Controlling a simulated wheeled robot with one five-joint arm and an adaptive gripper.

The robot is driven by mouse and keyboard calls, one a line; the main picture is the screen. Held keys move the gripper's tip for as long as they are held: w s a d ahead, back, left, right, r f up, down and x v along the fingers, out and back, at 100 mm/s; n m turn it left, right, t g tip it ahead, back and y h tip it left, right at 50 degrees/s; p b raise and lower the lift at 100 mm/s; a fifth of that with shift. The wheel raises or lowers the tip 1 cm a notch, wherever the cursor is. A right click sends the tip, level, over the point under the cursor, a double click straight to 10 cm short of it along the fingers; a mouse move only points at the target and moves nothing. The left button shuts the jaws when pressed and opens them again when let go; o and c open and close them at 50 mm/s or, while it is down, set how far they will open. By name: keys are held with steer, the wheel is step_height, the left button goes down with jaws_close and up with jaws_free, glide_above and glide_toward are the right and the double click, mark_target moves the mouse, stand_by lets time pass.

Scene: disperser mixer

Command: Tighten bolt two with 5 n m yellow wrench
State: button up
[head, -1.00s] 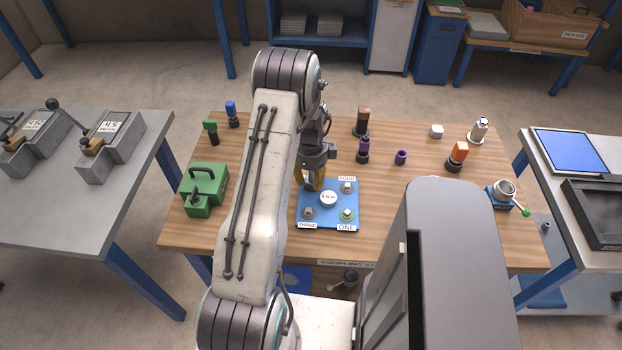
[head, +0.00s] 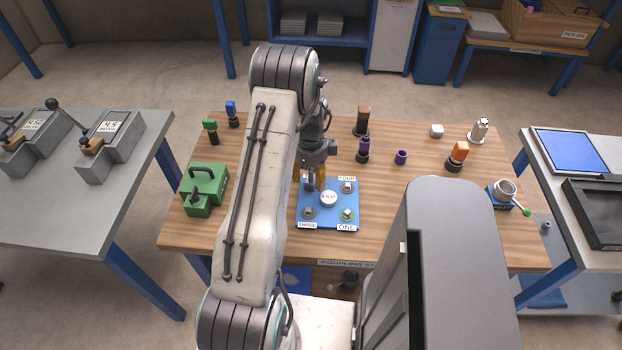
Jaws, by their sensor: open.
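The blue coupling plate (head: 330,217) lies on the wooden table. Its labels ONE, THREE and FOUR can be read beside their bolts. A round white disc marked 5 N·m sits in its middle. My gripper (head: 313,180) points down over the plate's far left corner, where the remaining bolt position is hidden. My gripper is open. A yellow piece, seemingly the yellow wrench (head: 321,173), shows right at its fingers. Its lower end is hidden, so I cannot tell whether it sits on a bolt.
On the table (head: 420,220) stand green, blue, brown, purple and orange-topped tools. A green case (head: 205,190) is at the left, and a blue device with a round cup (head: 503,190) at the right. Grey benches flank the table. Bare wood lies right of the plate.

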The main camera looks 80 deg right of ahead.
steer(key=shift+o, duration=0.2)
step_height(320, 180, up, 5)
steer(key=shift+r+b, duration=0.2)
steer(key=shift+b, duration=0.2)
steer(key=r+b, duration=0.1)
steer(key=b, duration=0.2)
steer(key=shift+a+r+b, duration=0.3)
steer(key=shift+r+b, duration=0.5)
steer(key=shift+b, duration=0.4)
steer(key=shift+f, duration=3.35)
jaws_close()
steer(key=shift+a, duration=0.1)
